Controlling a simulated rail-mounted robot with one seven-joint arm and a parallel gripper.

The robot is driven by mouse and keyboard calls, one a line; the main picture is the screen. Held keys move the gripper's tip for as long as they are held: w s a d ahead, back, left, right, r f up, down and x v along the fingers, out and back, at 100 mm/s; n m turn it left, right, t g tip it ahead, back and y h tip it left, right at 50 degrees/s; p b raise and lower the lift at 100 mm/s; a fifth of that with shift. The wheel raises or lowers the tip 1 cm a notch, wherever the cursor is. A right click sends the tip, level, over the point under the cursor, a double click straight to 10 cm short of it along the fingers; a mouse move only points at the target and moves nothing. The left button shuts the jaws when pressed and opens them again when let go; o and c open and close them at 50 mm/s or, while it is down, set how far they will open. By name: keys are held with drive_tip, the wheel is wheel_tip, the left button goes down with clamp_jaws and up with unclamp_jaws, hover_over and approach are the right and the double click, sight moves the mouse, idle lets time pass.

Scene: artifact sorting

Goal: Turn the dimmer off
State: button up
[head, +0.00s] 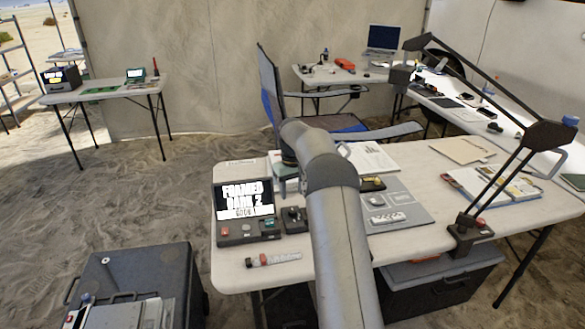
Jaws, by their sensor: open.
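No part is clearly labelled as the dimmer. A small dark box with a knob-like top (294,219) stands on the near table, right of a screen console (243,212); it may be the dimmer, but its setting is too small to read. The console has a lit screen with large white lettering and red and teal buttons. My arm reaches up from the bottom over the table. My gripper (289,187) points down above the table behind the small box, apart from it. Its fingers look open and empty, though they are small and partly hidden by my arm.
The near table (448,214) carries a grey panel (407,214), a label-marked tube (273,259), open books (510,188) and a jointed lamp (467,231) at right. A blue chair (271,88) stands behind. Dark cases stand lower left (170,268) and under the table (440,289).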

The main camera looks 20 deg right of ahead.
wheel_tip(320, 180, up, 10)
drive_tip(key=shift+p, duration=0.3)
idle(0.3)
drive_tip(key=s+a+r, duration=0.3)
drive_tip(key=s+a, duration=0.5)
drive_tip(key=s, duration=0.1)
drive_tip(key=s+a+r, duration=0.3)
drive_tip(key=s+a, duration=0.5)
drive_tip(key=s, duration=0.2)
drive_tip(key=s+a+f, duration=0.2)
drive_tip(key=s+f, duration=0.2)
drive_tip(key=s, duration=0.8)
drive_tip(key=s+a+f, duration=0.3)
drive_tip(key=s+f, duration=0.1)
drive_tip(key=s, duration=0.8)
drive_tip(key=shift+s+a+f+p, duration=0.15)
drive_tip(key=shift+s+f+p, duration=0.05)
drive_tip(key=shift+p, duration=0.15)
